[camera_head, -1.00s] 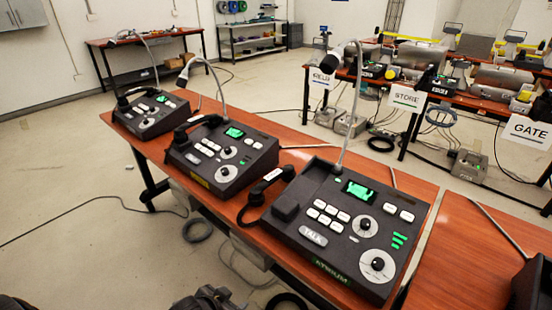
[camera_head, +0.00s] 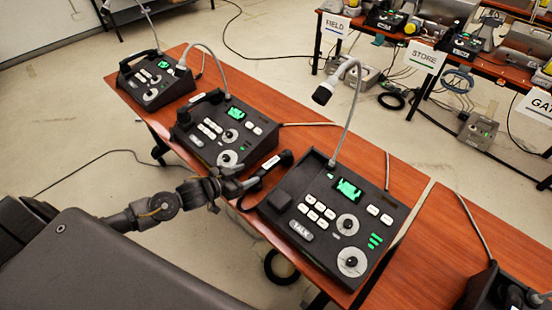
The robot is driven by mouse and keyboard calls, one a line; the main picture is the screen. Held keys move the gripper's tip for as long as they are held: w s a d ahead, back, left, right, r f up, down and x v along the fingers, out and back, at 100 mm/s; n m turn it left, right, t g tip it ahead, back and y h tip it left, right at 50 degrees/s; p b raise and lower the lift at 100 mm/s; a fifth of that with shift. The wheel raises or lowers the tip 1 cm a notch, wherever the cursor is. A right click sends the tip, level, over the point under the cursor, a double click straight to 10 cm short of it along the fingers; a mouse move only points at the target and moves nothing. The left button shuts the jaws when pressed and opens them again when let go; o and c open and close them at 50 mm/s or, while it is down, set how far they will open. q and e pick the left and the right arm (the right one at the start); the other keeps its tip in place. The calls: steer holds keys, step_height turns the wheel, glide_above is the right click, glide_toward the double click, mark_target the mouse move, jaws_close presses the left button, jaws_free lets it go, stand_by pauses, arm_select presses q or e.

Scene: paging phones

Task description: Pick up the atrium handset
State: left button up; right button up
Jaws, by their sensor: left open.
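The nearest paging phone (camera_head: 337,212) is a dark sloped desk unit with a green screen, a TALK key and two white dials. Its label read ATRIUM in the earlier frame; the label is not readable now. The empty cradle pad (camera_head: 293,190) shows on the unit. My left gripper (camera_head: 228,187) is open at the handset's near end and partly hides it. I cannot tell whether the jaws are around the handset or touching it. My right gripper is not in view.
Two more phones stand on the table (camera_head: 275,138) to the left: a middle one (camera_head: 222,130) and a far one (camera_head: 155,80), both with handsets on. A gooseneck microphone (camera_head: 350,110) rises behind the atrium unit. Another dark unit (camera_head: 485,285) sits at lower right.

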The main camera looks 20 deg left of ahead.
mark_target(267, 166)
arm_select(q)
steer(key=shift+w, duration=0.55)
steer(key=shift+d, duration=0.1)
steer(key=shift+w+d, duration=0.15)
steer(key=shift+d, duration=0.05)
steer(key=x, duration=0.4)
steer(key=shift+w+f+p, duration=0.15)
steer(key=shift+w+p, duration=0.15)
steer(key=shift+p, duration=0.1)
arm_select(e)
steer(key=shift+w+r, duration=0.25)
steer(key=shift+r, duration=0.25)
arm_select(q)
steer(key=shift+w+d+p, duration=0.2)
steer(key=shift+p, duration=0.1)
steer(key=p+x, duration=0.1)
steer(key=x, duration=0.3)
steer(key=shift+w+d+f, duration=0.1)
steer(key=shift+w+f, duration=0.1)
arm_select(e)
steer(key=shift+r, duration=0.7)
arm_select(q)
steer(key=shift+s, duration=0.1)
